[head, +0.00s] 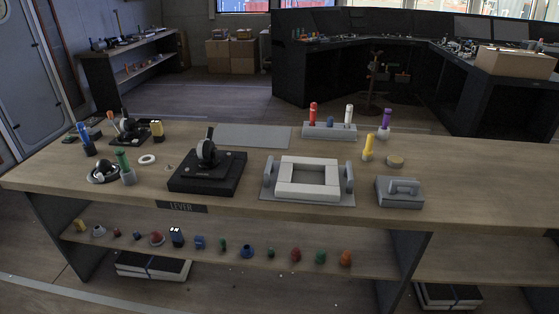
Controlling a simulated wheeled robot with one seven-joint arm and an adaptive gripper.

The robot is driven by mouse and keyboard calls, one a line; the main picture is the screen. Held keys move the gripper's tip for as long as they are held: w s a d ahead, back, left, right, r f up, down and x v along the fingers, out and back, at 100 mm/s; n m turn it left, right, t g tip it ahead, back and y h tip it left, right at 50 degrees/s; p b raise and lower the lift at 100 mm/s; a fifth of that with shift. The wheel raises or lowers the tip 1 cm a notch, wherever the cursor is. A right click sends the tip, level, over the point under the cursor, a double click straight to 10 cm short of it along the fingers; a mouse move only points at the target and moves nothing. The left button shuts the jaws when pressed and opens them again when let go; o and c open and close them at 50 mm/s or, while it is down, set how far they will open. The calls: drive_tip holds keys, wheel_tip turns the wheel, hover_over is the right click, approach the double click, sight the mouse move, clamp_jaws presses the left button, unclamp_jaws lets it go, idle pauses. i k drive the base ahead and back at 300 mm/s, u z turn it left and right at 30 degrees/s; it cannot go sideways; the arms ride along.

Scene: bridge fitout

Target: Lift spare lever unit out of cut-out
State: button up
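A black lever unit (207,152) with a round grey-black lever head stands upright in the middle of a black square base (190,186) on the bench. The base sits behind a label reading LEVER (181,207) on the bench's front edge. I cannot tell how deep the unit sits in the base. A second, smaller dark lever unit (128,128) stands at the back left of the bench. My gripper is not in view.
The wooden bench (470,170) holds a white square frame with an opening (308,164) between grey handles, a grey handled block (400,198) and a rack of coloured handles (330,131). Coloured knobs line the shelf (270,262) below. The bench's right end is clear.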

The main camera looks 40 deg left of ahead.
sight(208, 164)
drive_tip(key=z, duration=1.2)
drive_tip(key=k, duration=1.15)
drive_tip(key=u, duration=1.4)
